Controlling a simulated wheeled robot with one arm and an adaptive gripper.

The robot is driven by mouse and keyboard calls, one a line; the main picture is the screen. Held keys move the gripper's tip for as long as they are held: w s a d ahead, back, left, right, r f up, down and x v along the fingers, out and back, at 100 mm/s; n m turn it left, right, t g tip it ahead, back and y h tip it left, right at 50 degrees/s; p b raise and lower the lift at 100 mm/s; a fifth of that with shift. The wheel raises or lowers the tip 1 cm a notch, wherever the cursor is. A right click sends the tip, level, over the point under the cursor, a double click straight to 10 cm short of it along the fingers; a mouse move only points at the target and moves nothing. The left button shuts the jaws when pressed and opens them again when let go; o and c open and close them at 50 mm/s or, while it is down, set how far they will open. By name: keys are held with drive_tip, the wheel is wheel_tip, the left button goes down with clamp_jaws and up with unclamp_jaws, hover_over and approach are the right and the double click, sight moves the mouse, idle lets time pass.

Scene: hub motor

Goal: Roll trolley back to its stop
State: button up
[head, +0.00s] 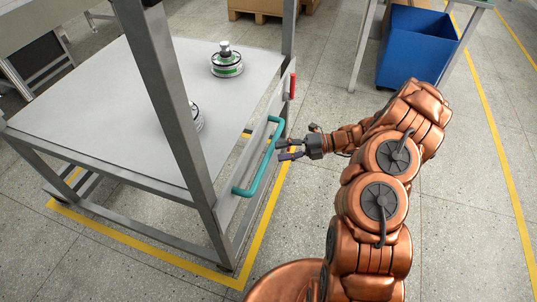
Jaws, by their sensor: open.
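The trolley (110,110) is a grey metal frame with a flat shelf, at the left of the head view. A teal handle (262,165) is fixed to a plate on its right side. A short red piece (292,87) stands at the far end of that plate. My gripper (284,150) is open, with its fingertips close to the right of the handle's upper part. I cannot tell whether they touch it. The trolley stands partly inside a yellow floor outline (150,249). I cannot make out a stop.
A hub motor (227,62) stands on the shelf; another round part (197,119) is half hidden behind a post. A blue bin (415,45) stands under a table at the upper right. A pallet (270,8) lies at the back. Floor at the right is clear.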

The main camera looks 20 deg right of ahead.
sight(269, 154)
drive_tip(key=shift+x, duration=2.55)
drive_tip(key=shift+c, duration=0.2)
clamp_jaws()
